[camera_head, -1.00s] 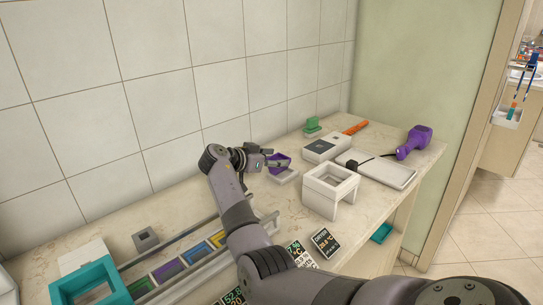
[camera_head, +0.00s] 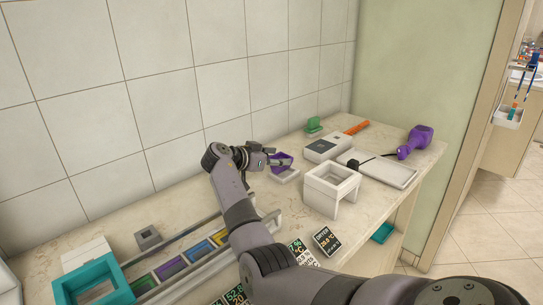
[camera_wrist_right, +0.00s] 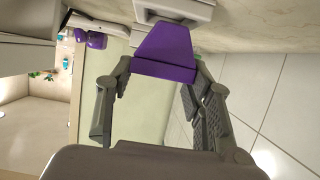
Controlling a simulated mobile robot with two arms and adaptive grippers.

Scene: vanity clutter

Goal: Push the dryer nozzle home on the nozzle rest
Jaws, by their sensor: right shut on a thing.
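The purple dryer nozzle (camera_head: 283,160) is in the jaws of my right gripper (camera_head: 272,160), above a small light-grey block that looks like the nozzle rest (camera_head: 286,176). In the right wrist view the nozzle (camera_wrist_right: 166,52) sits between the fingertips of my right gripper (camera_wrist_right: 163,75), its wide side toward the gripper. Its narrower end points at the pale rest (camera_wrist_right: 178,10) at the top edge. Whether the nozzle touches or is seated on the rest cannot be told. My left gripper is not in view.
A white open-topped stand (camera_head: 331,188) is right of the rest. Behind are a grey box (camera_head: 326,148), a green item (camera_head: 313,125), a white tray (camera_head: 389,172) and the purple dryer (camera_head: 417,140). A coloured organiser (camera_head: 170,268) lies front left. The tiled wall is close behind.

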